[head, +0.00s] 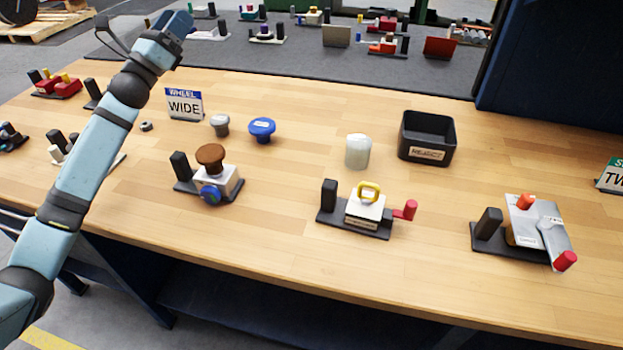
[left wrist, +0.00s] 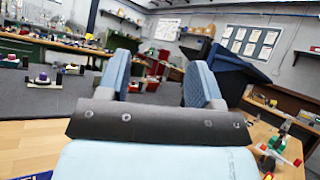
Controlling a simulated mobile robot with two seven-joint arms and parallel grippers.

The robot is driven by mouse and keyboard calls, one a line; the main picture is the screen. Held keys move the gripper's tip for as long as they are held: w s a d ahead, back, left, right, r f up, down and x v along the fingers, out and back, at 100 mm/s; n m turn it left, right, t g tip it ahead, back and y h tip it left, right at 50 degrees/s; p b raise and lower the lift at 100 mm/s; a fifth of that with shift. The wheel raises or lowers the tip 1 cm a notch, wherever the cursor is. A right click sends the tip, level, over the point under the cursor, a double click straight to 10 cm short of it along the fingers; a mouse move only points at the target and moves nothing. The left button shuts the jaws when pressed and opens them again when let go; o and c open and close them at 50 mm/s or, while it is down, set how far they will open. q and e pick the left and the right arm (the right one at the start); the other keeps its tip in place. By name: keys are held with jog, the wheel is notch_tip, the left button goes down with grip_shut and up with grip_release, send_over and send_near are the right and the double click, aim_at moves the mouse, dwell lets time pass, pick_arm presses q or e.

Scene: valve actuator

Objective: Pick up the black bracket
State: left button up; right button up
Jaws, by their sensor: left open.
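No loose black bracket stands out. Black bases with an upright black block carry valve units: one with a brown knob (head: 210,170), one with a yellow handle (head: 368,208), and one with a grey plate and red knob (head: 540,230). I cannot tell which part is the bracket. My left gripper (head: 180,24) is raised at the upper left in the head view, well above and away from these units. In the left wrist view its two blue fingers (left wrist: 160,82) are apart with nothing between them. My right gripper is not in view.
The wooden table (head: 290,215) also holds a black REJECT bin (head: 427,138), a white cylinder (head: 358,151), a blue knob (head: 262,130), a grey knob (head: 220,125) and a WIDE sign (head: 185,104). A dark blue panel (head: 560,70) rises at the back right.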

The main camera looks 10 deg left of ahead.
pick_arm(q)
jog(key=s+d+r+m+g+h, duration=0.25)
jog(key=d+m+g+h, duration=0.75)
jog(key=d+m, duration=0.5)
jog(key=m+g+y, duration=1.3)
jog(key=m+y, duration=0.6)
jog(key=y, duration=0.1)
send_over(330, 182)
jog(key=f, duration=1.6)
jog(key=shift+s+d+f, duration=0.2)
jog(key=shift+s+d, duration=0.05)
jog(key=shift+w+a+f, duration=0.1)
jog(key=shift+a+f, duration=0.1)
jog(key=shift+a, duration=0.05)
jog(key=shift+y, duration=0.3)
notch_tip(330, 182, down, 6)
jog(key=shift+a+f, duration=0.1)
jog(key=shift+w+f, duration=0.1)
jog(key=shift+f, duration=2.75)
jog(key=shift+r, duration=0.1)
grip_shut()
